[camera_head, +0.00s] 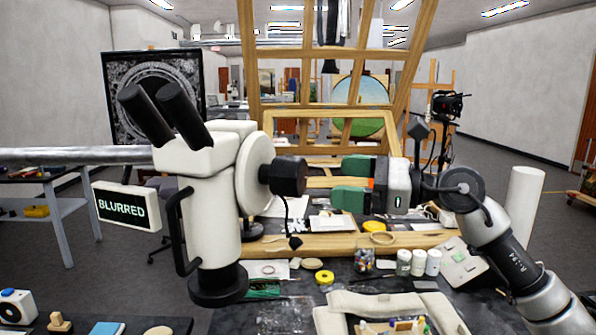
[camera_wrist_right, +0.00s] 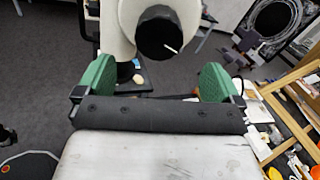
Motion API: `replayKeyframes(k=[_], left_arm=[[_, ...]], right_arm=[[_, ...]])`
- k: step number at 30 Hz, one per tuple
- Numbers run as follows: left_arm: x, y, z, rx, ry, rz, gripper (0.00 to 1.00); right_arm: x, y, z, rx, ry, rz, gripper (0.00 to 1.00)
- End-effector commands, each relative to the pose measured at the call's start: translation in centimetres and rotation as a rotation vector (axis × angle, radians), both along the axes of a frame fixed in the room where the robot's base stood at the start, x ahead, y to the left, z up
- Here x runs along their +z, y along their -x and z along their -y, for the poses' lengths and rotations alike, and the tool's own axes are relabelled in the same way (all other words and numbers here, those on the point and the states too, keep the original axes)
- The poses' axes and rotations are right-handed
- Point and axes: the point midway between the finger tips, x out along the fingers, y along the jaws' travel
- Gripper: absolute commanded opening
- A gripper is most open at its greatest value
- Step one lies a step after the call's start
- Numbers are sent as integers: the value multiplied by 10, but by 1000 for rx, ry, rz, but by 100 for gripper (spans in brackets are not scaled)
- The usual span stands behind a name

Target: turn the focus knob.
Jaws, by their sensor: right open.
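The white microscope (camera_head: 207,205) stands upright on the dark table at the left of centre. Its black focus knob (camera_head: 288,176) sticks out to the right from a round white housing. A small display reading "BLURRED" (camera_head: 127,207) is at its left. My right gripper (camera_head: 345,183) has green fingers and is open and empty, a short gap to the right of the knob and facing it. In the right wrist view the knob (camera_wrist_right: 163,33) with a white mark lies ahead, roughly centred between the spread fingers (camera_wrist_right: 158,66). My left gripper is not in view.
A wooden easel frame (camera_head: 335,115) stands behind the table. Below my right gripper are small white jars (camera_head: 418,263), a glass of colourful bits (camera_head: 363,260) and a tool roll (camera_head: 390,306). A black cable with a plug (camera_head: 292,240) hangs under the knob.

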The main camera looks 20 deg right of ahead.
Motion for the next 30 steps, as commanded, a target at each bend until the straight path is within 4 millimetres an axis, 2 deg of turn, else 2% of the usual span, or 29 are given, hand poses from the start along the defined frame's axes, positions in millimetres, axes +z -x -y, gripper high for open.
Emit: replayKeyframes(k=[1, 3, 12, 18, 26, 30], left_arm=[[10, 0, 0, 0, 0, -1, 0], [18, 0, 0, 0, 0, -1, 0], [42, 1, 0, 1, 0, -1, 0], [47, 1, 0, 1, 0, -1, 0], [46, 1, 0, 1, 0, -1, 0], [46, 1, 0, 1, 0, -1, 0]], right_arm=[[6, -5, -9, 6, -3, -1, 97], [7, -13, -20, 5, -5, -2, 97], [5, -42, -62, 4, -7, -2, 97], [2, -50, -72, 3, -5, -1, 97], [1, -51, -73, 2, -5, -1, 97], [1, -51, -73, 2, -5, -1, 77]])
